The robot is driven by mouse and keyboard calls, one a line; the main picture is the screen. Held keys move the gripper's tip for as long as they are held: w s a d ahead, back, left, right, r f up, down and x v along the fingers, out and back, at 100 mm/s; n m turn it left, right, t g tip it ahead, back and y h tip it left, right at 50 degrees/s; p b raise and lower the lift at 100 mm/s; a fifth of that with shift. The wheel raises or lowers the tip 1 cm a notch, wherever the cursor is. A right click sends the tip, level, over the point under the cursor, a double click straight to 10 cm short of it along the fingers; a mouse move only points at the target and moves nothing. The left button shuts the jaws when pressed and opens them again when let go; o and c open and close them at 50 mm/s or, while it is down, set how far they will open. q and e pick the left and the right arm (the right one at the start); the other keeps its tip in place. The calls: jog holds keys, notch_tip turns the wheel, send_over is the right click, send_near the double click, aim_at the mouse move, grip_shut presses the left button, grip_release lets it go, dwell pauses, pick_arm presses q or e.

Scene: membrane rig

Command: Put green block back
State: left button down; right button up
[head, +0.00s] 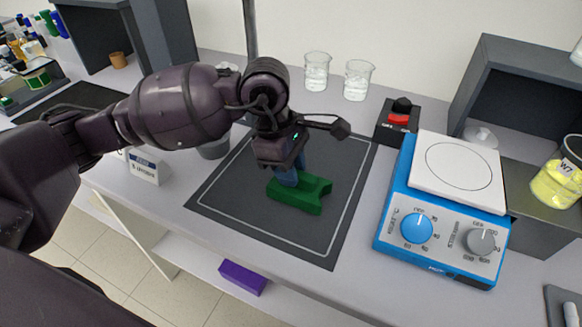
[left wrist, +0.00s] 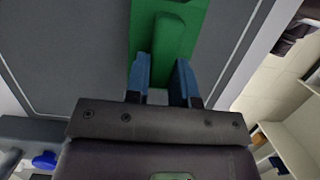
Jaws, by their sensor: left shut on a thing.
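The green block (head: 301,194) is on or just above the dark mat (head: 228,200) with a pale outline, near the middle of the bench; I cannot tell whether it touches the mat. My left gripper (head: 286,176) comes down on the block's left end, shut on it. In the left wrist view the block (left wrist: 172,30) extends away from between the blue fingers (left wrist: 163,85). My right gripper is not in view.
A blue hotplate (head: 408,235) with a white top stands right of the mat. A black box with a red switch (head: 397,118) and two glass beakers (head: 356,80) are behind. A white label stand (head: 147,168) is at left. A purple block (head: 243,278) lies below the bench's front edge.

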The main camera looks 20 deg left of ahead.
pick_arm(q)
jog(key=shift+f, duration=0.1)
jog(key=c, duration=1.4)
grip_release()
jog(key=shift+f, duration=0.1)
jog(key=o, duration=0.4)
jog(key=shift+o, duration=0.2)
jog(key=shift+a+r, duration=0.15)
jog(key=shift+r, duration=0.5)
jog(key=p+v, duration=0.1)
jog(key=v, duration=1)
